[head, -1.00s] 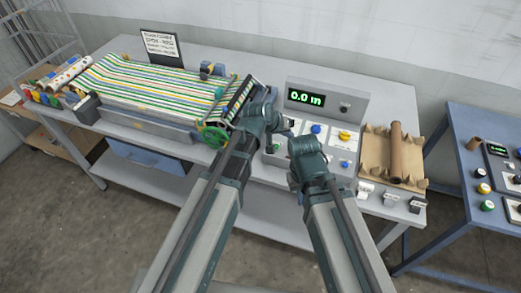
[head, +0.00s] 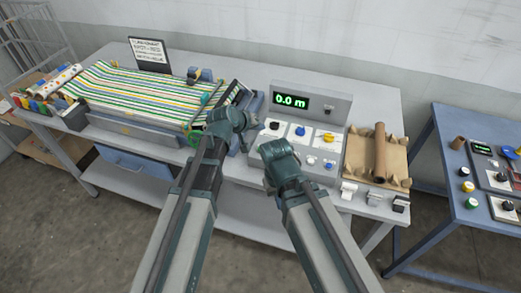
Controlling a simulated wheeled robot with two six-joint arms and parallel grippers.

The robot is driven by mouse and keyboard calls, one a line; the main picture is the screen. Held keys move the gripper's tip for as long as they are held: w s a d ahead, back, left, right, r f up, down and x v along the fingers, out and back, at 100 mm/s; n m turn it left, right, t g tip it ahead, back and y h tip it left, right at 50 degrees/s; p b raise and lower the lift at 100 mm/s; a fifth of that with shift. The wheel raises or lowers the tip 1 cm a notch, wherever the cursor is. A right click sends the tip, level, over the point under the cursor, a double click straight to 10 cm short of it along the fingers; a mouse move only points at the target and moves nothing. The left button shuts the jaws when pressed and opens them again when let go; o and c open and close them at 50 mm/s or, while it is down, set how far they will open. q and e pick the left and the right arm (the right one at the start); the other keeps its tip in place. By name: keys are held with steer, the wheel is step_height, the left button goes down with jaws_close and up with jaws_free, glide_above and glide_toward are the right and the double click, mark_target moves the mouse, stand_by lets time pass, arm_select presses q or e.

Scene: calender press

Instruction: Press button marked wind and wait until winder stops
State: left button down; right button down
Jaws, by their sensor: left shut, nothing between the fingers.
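The control console (head: 337,108) stands on the bench right of centre, with a green display (head: 291,102) reading 0.0 m. The labels are too small to read, so I cannot tell which is marked wind. My left gripper (head: 246,123) is shut and empty, just left of the console and apart from the buttons I can see. My right wrist (head: 281,165) covers the console's lower left; its fingers are hidden.
A cardboard tube (head: 380,150) rests on a brown holder right of the console. A blue side table (head: 447,133) stands at far right.

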arm_select(q)
steer(key=b, duration=0.8)
glide_above(259, 152)
step_height(259, 152, down, 8)
steer(key=shift+s+f, duration=0.1)
stand_by(1.4)
steer(key=shift+f, duration=0.4)
steer(key=shift+f+b, duration=0.35)
steer(key=shift+b, duration=0.25)
stand_by(0.4)
steer(key=shift+r, duration=0.1)
steer(key=shift+r+p, duration=0.7)
steer(key=shift+p, duration=0.1)
step_height(259, 152, up, 5)
steer(key=p, duration=0.5)
